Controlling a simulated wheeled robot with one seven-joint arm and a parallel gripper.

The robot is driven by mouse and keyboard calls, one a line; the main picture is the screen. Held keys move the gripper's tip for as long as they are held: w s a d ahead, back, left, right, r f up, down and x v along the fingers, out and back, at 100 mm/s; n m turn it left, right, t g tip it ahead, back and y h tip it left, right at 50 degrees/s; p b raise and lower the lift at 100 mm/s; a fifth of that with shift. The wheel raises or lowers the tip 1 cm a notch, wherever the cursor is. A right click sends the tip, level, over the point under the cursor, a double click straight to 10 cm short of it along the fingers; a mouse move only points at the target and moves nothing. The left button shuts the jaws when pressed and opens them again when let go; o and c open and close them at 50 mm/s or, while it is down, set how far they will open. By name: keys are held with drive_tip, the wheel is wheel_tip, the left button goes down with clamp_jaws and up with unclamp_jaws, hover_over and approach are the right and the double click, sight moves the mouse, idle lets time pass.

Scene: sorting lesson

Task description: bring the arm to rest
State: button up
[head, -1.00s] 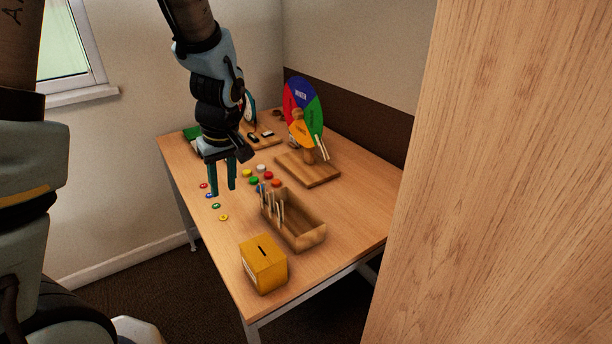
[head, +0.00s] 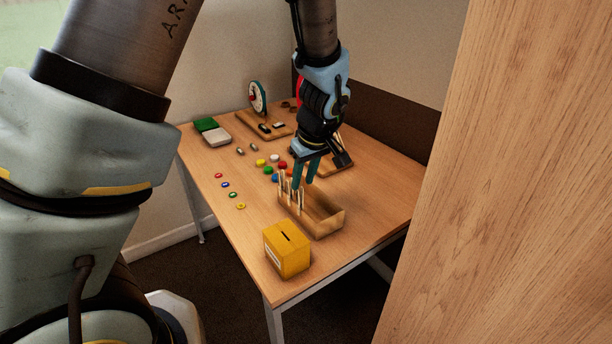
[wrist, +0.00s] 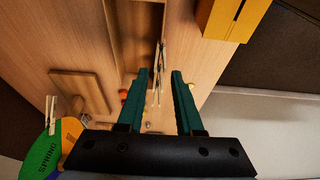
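My gripper (head: 304,184) hangs from my arm with its two teal fingers pointing down, above the table beside the upright pegs of the wooden box. The fingers stand apart with nothing held between them; the wrist view also shows my gripper (wrist: 158,74) open. The wooden box (head: 329,222) has several thin pegs (head: 285,188) along its left end. In the wrist view the pegs (wrist: 160,60) show beyond the gap between the fingers. My arm partly hides the colour wheel and its wooden base.
The table (head: 230,222) holds a yellow slotted box (head: 287,250) at the front, several coloured counters (head: 262,162), small rings (head: 233,195), a clock (head: 257,97) and a green-and-grey item (head: 212,131). A wooden panel (head: 470,200) stands close on the right.

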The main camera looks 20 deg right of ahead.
drive_tip(key=shift+b+x, duration=1)
drive_tip(key=shift+x, duration=0.75)
drive_tip(key=shift+c, duration=0.2)
clamp_jaws()
drive_tip(key=shift+r, duration=0.15)
drive_tip(key=shift+r+p, duration=1.8)
drive_tip(key=shift+r, duration=0.65)
